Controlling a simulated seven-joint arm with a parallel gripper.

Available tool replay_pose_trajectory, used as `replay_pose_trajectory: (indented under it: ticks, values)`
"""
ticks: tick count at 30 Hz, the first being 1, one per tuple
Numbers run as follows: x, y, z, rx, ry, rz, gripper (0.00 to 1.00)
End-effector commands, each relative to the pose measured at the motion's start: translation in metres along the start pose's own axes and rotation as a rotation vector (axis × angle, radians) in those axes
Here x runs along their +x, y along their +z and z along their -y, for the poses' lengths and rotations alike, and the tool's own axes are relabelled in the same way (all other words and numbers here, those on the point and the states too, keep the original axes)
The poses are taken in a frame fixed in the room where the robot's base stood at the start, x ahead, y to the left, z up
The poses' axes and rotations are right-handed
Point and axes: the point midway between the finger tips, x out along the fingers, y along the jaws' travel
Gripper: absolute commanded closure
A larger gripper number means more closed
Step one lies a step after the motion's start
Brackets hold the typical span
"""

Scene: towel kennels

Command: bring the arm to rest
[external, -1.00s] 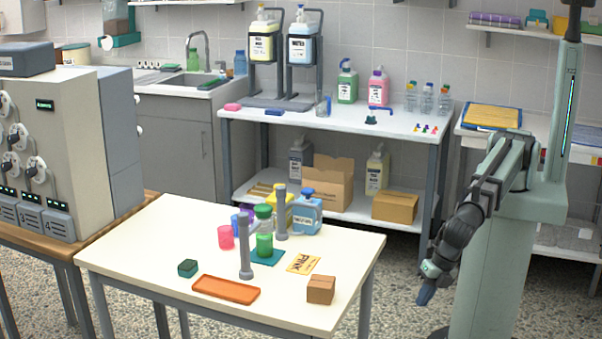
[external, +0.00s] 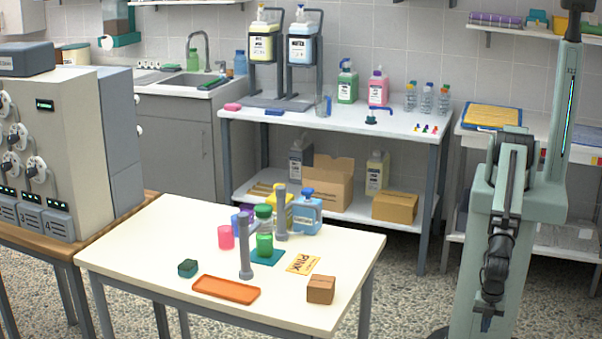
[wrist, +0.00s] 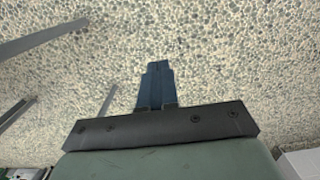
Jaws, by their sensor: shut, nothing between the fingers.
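My gripper (external: 486,322) hangs low in front of my column at the right of the external view, pointing down with the arm folded in. In the wrist view my gripper (wrist: 156,68) shows its dark blue fingers together over the speckled floor, with nothing between them. It is clear of the white table (external: 150,235) and touches nothing that I can see.
Open floor (external: 410,300) lies between table and arm.

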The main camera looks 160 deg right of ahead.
Motion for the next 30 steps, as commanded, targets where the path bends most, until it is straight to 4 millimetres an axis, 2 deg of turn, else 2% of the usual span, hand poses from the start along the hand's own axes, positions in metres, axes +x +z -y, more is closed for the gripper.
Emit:
replay_pose_trajectory:
  ticks: [8,18,30]
  values:
    - [0.049,0.044,-0.001,-0.001,0.001,0.106,1.0]
    - [0.116,0.124,-0.002,0.0,0.001,0.275,1.0]
    - [0.173,0.223,-0.002,0.002,0.001,0.463,1.0]
